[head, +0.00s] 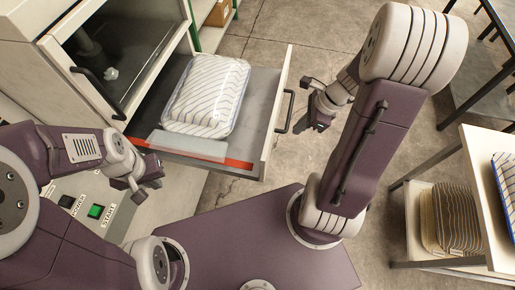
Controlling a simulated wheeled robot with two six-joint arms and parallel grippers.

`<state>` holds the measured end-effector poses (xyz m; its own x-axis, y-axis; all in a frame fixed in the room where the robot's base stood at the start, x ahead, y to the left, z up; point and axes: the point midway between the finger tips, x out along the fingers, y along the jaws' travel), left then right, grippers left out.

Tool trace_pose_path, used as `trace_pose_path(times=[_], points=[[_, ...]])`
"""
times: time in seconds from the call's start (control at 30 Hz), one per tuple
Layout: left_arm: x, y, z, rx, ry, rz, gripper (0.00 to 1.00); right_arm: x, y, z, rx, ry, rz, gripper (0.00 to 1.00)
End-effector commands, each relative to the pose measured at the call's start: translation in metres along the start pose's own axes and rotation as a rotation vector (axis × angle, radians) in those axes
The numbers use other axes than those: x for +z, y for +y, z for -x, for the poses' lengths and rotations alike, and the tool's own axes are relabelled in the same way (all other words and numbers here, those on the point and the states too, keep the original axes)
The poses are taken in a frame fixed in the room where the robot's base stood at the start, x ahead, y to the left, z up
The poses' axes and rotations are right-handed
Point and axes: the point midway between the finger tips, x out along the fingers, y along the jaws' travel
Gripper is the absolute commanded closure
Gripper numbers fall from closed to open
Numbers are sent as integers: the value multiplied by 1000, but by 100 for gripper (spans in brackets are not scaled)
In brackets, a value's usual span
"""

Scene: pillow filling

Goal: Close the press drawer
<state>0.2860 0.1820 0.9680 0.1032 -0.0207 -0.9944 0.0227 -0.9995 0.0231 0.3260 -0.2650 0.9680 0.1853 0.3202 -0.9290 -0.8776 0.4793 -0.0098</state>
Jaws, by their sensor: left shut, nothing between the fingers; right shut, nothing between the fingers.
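The press drawer (261,96) is pulled out to the right from the beige press (28,66). A white pillow with dark stripes (205,95) lies in it, in what looks like a clear wrap. The drawer front carries a dark bar handle (285,111). My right gripper (309,122) is shut and empty, just right of the drawer front and apart from the handle. My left gripper (141,188) is shut and empty, in front of the press near the drawer's near left corner.
A panel with a green START button (96,211) is below my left gripper. A white-topped table (487,190) with striped pillows on its lower shelf (452,218) stands at the right. A dark metal frame (480,70) is at the upper right. The concrete floor between is clear.

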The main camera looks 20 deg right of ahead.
Motion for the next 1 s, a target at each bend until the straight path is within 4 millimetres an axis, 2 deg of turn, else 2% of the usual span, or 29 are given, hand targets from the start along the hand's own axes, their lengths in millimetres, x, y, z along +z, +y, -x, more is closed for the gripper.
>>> trace_pose_path(times=[0.03,0.1,0.23,0.33,0.77,1.0], points=[[0,0,-7,0,0,0,100,-12,0,-5,-4,-1,-33,100],[0,0,-8,0,1,0,100,-18,-1,-4,-11,0,-53,100],[0,0,-6,0,1,0,100,-18,-1,-3,-12,0,-54,100],[1,0,-10,0,1,0,100,-18,0,-12,-10,0,-52,100],[5,-1,-50,0,0,0,100,-20,0,-106,-7,1,-49,100],[4,-1,-43,0,1,0,100,12,-3,-114,-10,3,-45,100]])
